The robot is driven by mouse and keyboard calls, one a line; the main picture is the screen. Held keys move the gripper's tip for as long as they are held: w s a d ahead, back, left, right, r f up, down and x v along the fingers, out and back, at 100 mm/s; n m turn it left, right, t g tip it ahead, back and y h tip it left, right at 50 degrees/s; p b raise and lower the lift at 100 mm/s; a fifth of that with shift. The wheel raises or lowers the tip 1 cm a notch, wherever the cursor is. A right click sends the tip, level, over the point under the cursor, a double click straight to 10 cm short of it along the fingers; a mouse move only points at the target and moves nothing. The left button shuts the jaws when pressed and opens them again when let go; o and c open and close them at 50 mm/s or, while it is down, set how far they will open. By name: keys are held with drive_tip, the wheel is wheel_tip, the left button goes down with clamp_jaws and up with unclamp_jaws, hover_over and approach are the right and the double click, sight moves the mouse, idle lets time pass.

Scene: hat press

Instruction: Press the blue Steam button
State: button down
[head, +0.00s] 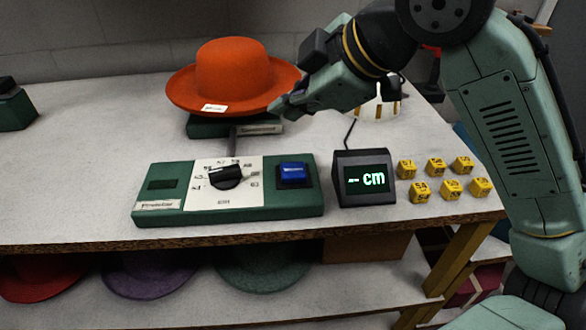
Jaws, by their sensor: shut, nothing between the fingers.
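The blue Steam button (294,172) sits at the right end of a green control panel (280,209) near the table's front edge. Its label is too small to read. A black dial (226,178) on a white scale plate is left of it. My gripper (280,108) is shut and empty, pointing left. In the picture it appears above and behind the button, in front of the orange hat's right brim, clear of the button. I cannot tell its exact height over the table.
An orange hat (234,75) sits on a green base (205,127) behind the panel. A black display (364,178) reading "--- cm" stands right of the panel. Several yellow numbered cubes (435,167) lie farther right. More hats (150,272) are on the lower shelf. The table's left side is mostly clear.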

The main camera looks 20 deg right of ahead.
drive_tip(key=b, duration=0.6)
hover_over(291, 172)
wheel_tip(291, 172, down, 7)
drive_tip(key=shift+r, duration=0.1)
drive_tip(key=shift+f, duration=0.8)
drive_tip(key=shift+f+b, duration=0.3)
drive_tip(key=shift+f, duration=0.1)
drive_tip(key=shift+f+b, duration=0.35)
drive_tip(key=shift+f, duration=0.15)
idle(0.9)
drive_tip(key=shift+r+p, duration=0.9)
drive_tip(key=shift+r, duration=0.05)
